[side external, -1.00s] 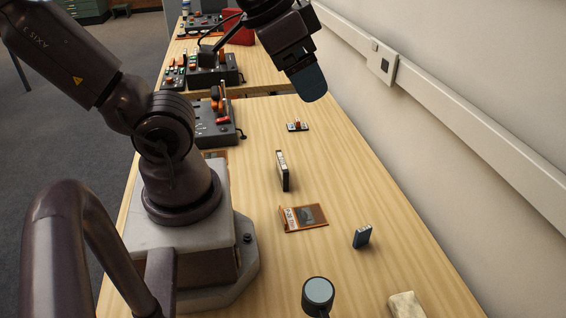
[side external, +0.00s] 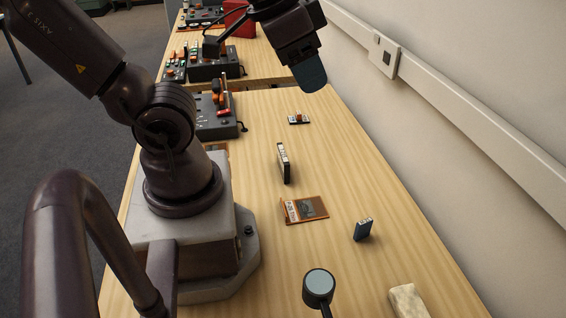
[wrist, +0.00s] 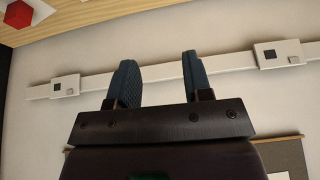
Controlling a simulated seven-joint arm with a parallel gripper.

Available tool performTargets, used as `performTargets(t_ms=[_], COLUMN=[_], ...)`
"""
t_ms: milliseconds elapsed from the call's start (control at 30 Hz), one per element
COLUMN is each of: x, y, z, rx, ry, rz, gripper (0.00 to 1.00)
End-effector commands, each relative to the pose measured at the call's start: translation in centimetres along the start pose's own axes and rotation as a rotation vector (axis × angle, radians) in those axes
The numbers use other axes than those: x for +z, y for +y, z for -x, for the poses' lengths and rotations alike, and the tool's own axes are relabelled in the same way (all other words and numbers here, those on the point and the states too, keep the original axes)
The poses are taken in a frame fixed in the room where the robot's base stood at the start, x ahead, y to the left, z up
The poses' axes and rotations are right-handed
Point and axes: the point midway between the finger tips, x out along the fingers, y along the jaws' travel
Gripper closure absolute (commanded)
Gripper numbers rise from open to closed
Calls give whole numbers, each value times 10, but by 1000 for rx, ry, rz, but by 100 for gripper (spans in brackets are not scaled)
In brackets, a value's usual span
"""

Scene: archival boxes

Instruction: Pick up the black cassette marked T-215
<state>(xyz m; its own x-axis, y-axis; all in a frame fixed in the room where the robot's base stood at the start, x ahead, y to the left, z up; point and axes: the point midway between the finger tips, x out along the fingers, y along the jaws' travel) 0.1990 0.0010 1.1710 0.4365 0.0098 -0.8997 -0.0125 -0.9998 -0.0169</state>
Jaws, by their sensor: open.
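A black cassette (side external: 287,167) with a pale label along its edge stands upright on the wooden table in the side external view. Its marking is too small to read. A dark blue cassette-like box (side external: 363,229) stands nearer the camera, to its right. My gripper (side external: 312,76) is raised above the table, beyond the black cassette and clear of it. In the wrist view my gripper (wrist: 160,80) is open, with two blue fingers apart and nothing between them. The wrist view faces the wall and shows neither cassette.
A flat orange-edged card or case (side external: 305,209) lies in front of the black cassette. A small device (side external: 299,119) lies behind it. A round-topped object (side external: 319,284) and a pale block (side external: 408,301) are near the front. Control boxes (side external: 217,118) line the left; the wall (side external: 470,110) bounds the right.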

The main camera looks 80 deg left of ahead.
Motion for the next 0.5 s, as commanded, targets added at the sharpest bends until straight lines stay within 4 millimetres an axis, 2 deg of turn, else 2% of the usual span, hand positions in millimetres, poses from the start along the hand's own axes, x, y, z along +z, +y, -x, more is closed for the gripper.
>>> performTargets(t_ms=[267,500], x=[6,22], y=[-1,-3], z=[-59,-117], rx=[-91,-227], ry=[-369,-708], rz=[-193,-433], gripper=[54,54])
